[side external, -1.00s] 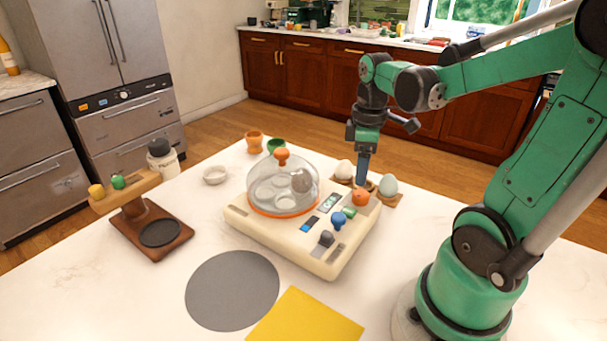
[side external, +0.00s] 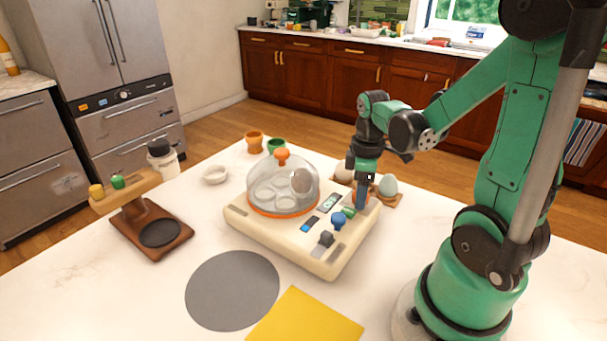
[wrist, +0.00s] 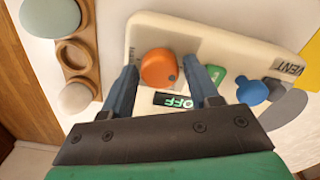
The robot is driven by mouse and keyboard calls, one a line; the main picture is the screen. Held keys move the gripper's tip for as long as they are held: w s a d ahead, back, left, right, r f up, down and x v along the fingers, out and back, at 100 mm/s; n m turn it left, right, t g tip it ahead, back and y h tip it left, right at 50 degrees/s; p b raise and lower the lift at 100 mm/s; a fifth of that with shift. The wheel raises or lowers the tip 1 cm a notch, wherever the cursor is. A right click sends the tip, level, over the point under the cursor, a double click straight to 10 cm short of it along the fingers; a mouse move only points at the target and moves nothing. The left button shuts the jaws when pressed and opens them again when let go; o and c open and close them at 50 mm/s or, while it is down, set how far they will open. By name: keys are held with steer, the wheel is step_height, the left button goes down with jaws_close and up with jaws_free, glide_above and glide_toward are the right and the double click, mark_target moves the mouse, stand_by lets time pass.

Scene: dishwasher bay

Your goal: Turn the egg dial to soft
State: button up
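The cream egg cooker (side external: 290,240) stands on the white counter with a clear dome (side external: 270,178) over its tray. An orange round dial (wrist: 157,66) with a small dark mark sits on its panel, beside a display (wrist: 174,101) reading OFF. My gripper (wrist: 161,69) is open, pointing down, with one blue finger on each side of the orange dial. A gap shows beside each finger, so I see no firm hold. In the side view my gripper (side external: 361,200) mostly hides the dial.
A blue knob (wrist: 252,91), a green button (wrist: 215,75) and a dark knob near the word VENT lie close to the right finger. A wooden holder (wrist: 76,58) with pale eggs stands on the left. A yellow sheet (side external: 305,322) and grey disc (side external: 232,290) lie in front.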

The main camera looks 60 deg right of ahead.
jaws_close()
steer(key=shift+m, duration=0.3)
steer(key=m, duration=0.5)
steer(key=shift+m, duration=0.3)
steer(key=m, duration=0.5)
steer(key=shift+m, duration=0.4)
steer(key=shift+o, duration=0.7)
jaws_free()
